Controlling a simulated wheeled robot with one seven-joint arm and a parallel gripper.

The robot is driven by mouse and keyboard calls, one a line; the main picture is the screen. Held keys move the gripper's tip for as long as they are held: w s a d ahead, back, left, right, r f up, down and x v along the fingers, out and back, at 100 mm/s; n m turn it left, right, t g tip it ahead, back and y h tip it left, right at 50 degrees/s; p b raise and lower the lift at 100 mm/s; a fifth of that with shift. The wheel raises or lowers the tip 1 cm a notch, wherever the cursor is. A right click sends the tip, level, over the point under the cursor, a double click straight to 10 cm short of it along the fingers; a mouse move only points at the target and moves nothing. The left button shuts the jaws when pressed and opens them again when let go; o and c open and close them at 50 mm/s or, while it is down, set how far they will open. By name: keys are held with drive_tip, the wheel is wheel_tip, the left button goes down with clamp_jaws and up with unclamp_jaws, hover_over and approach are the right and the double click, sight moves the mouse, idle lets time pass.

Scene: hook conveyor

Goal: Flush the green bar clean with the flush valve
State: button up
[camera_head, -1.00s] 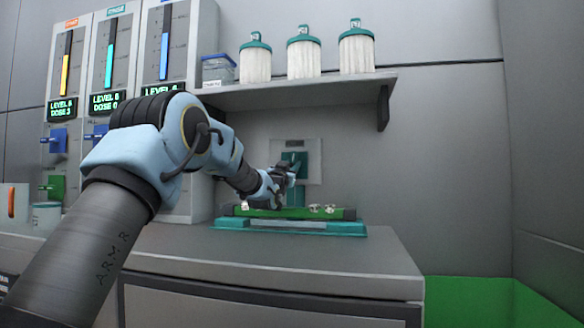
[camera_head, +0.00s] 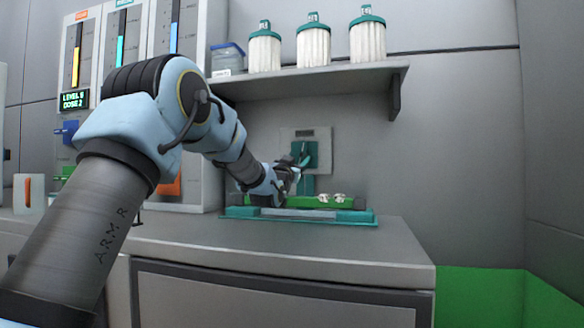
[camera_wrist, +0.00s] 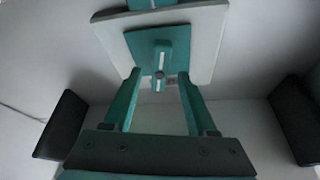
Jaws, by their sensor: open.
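The green bar (camera_head: 313,201) lies level on a teal tray (camera_head: 300,217) on the counter by the back wall. Small whitish lumps (camera_head: 333,198) sit on its right half. The flush valve (camera_head: 311,152) is a teal block with a lever on a pale wall plate above the bar; it also shows at the top of the wrist view (camera_wrist: 143,44). My gripper (camera_head: 288,178) is open, in front of and slightly below the valve, over the bar's left part, which it hides. I cannot tell whether it touches the lever.
A shelf (camera_head: 310,80) with white teal-capped canisters (camera_head: 312,42) and a clear box (camera_head: 227,60) overhangs the counter. Dosing columns (camera_head: 175,40) stand at the left, partly behind my arm. The counter (camera_head: 290,245) is clear in front of the tray.

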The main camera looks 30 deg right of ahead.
drive_tip(key=v, duration=0.6)
drive_tip(key=shift+s+a, duration=0.25)
drive_tip(key=shift+a, duration=0.05)
drive_tip(key=shift+f, duration=0.15)
idle(5.1)
